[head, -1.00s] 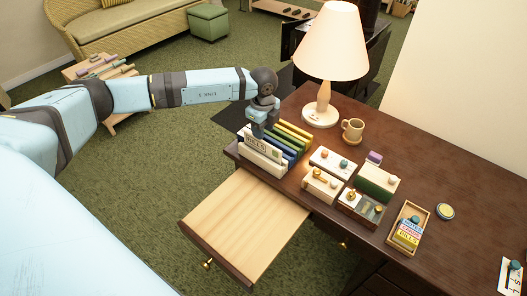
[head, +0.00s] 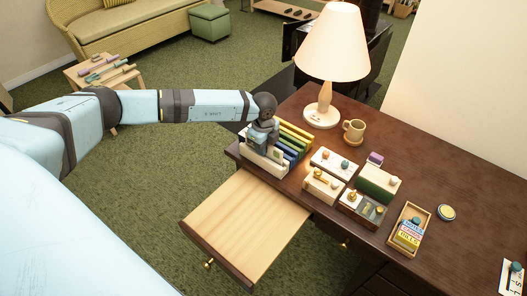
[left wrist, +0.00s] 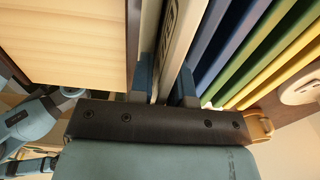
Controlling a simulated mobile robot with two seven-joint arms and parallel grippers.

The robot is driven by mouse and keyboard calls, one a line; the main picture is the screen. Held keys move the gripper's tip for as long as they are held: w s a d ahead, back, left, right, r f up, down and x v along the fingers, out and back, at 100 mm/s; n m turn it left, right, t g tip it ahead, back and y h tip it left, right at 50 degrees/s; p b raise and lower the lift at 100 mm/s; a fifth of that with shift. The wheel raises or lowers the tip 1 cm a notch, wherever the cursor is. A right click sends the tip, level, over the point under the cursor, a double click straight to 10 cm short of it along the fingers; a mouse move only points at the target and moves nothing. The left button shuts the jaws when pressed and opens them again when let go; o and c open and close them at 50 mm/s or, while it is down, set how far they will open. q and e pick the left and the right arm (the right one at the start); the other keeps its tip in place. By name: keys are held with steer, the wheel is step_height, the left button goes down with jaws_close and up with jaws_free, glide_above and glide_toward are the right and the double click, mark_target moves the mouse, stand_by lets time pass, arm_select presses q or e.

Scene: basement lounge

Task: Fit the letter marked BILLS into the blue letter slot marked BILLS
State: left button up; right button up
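The cream letter (head: 277,153), whose BILLS print was readable a second ago, stands at the front of the letter rack (head: 266,165). My left gripper (head: 262,143) is over it and covers much of it. In the left wrist view, the dark fingers (left wrist: 164,88) are on either side of the letter (left wrist: 179,40), and part of its print shows. The blue slot divider (left wrist: 222,45) runs just right of the letter, with green and yellow dividers beyond. The letter's lower edge is hidden, so I cannot tell how deep it sits. My right gripper is not in view.
An open, empty drawer (head: 245,220) juts out below the rack. A lamp (head: 323,112) and mug (head: 353,131) stand behind. Several small boxes and a tray (head: 422,216) of labelled blocks lie right of the rack. The desk's right back (head: 460,160) is clear.

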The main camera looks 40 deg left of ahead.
arm_select(q)
jaws_close()
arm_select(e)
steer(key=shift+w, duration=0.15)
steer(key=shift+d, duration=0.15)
arm_select(q)
steer(key=shift+r, duration=0.2)
step_height(320, 180, up, 19)
steer(key=w+b, duration=0.5)
steer(key=shift+d+f+b, duration=0.15)
steer(key=shift+f+b, duration=0.9)
steer(key=shift+f, duration=8.5)
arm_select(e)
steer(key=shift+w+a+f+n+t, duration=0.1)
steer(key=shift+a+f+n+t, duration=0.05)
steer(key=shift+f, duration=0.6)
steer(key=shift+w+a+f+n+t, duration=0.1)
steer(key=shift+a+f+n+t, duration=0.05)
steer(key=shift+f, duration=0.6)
